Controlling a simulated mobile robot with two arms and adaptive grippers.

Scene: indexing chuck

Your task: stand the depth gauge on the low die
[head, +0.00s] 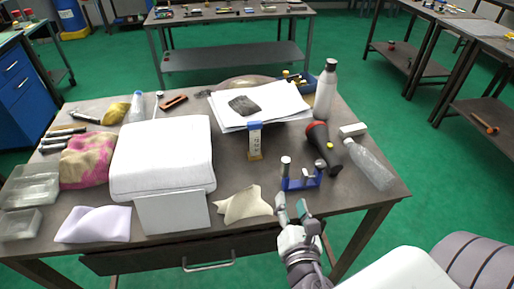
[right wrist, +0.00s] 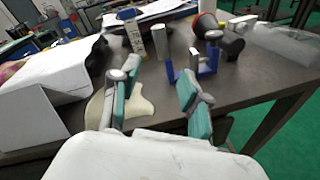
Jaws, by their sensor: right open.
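An upright cream piece with dark marks and a blue top, seemingly the depth gauge (head: 255,142), stands on the table in front of the papers. It also shows in the right wrist view (right wrist: 135,38). To its right is a blue bracket (head: 301,183) with grey metal posts of unequal height, also in the right wrist view (right wrist: 208,66). I cannot tell which part is the low die. My right gripper (head: 291,207) is open and empty at the table's front edge, nearer me than the bracket. Its spread fingers show in the right wrist view (right wrist: 158,73). My left gripper is out of view.
A cream cloth (head: 246,204) lies left of my right gripper. A large white box-like thing (head: 165,160) fills the left middle. A dark red-ringed tool (head: 322,145), a grey bottle (head: 326,90) and a clear bottle (head: 369,165) crowd the right. Papers (head: 285,103) lie behind.

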